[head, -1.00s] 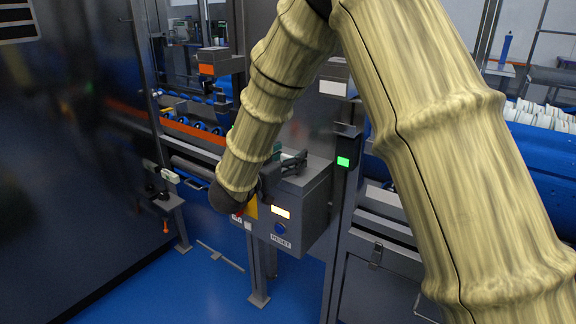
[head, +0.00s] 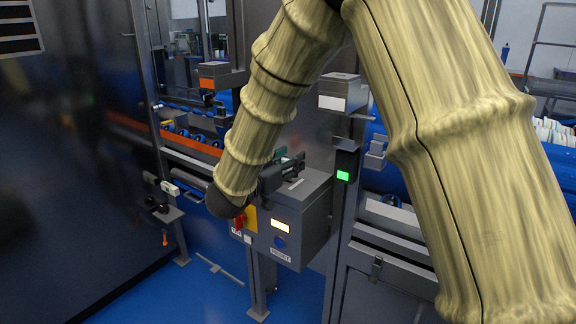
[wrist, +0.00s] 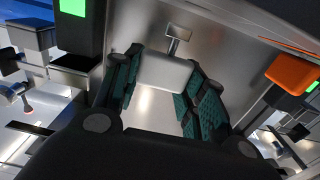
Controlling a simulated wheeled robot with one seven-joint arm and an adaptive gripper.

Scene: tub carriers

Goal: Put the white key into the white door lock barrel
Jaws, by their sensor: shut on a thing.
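My gripper (wrist: 165,82) shows in the wrist view with its teal-padded fingers on both sides of a pale white block, which I take for the white key (wrist: 164,70). A small metal tongue (wrist: 178,36) sticks out past it. In the head view my gripper (head: 284,170) is small and dark, just above the grey control box (head: 300,208); the key is not clear there. A grey box with a white front plate (head: 343,92) stands on a post to the right, above my gripper. I cannot tell whether it is the white door lock barrel.
A similar box with an orange plate (head: 213,77) stands at the left. A green-lit unit (head: 345,166) is on the post right of the control box. The control box carries a red knob and a blue button. A dark panel (head: 70,180) fills the left; blue floor lies below.

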